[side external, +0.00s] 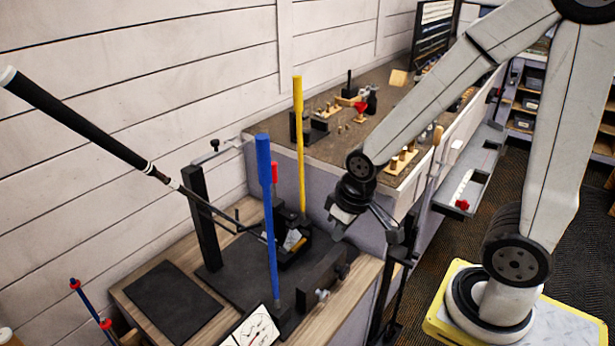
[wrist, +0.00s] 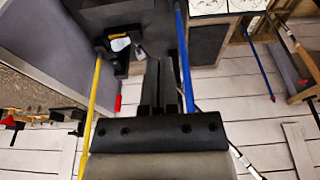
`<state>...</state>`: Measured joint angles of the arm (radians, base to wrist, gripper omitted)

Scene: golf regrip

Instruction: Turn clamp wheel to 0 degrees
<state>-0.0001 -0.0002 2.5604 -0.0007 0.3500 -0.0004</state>
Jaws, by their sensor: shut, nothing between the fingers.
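A black clamp fixture (side external: 292,250) with a pale metal piece stands on the bench between a blue rod (side external: 265,200) and a yellow rod (side external: 299,140). I cannot tell for certain which part is the clamp wheel; a small round silver knob (side external: 322,295) shows at the front of a dark block. A golf club with a black grip (side external: 75,112) slants into the fixture from the left. My gripper (side external: 338,233) is shut and empty, right of the fixture and above the bench. In the wrist view its fingers (wrist: 161,66) point between the two rods.
A dark upright post (side external: 200,218) stands left of the fixture. A dark mat (side external: 173,300) lies on the bench. A higher workbench (side external: 345,150) behind holds several small tools. A red handle (side external: 274,172) stands near the blue rod.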

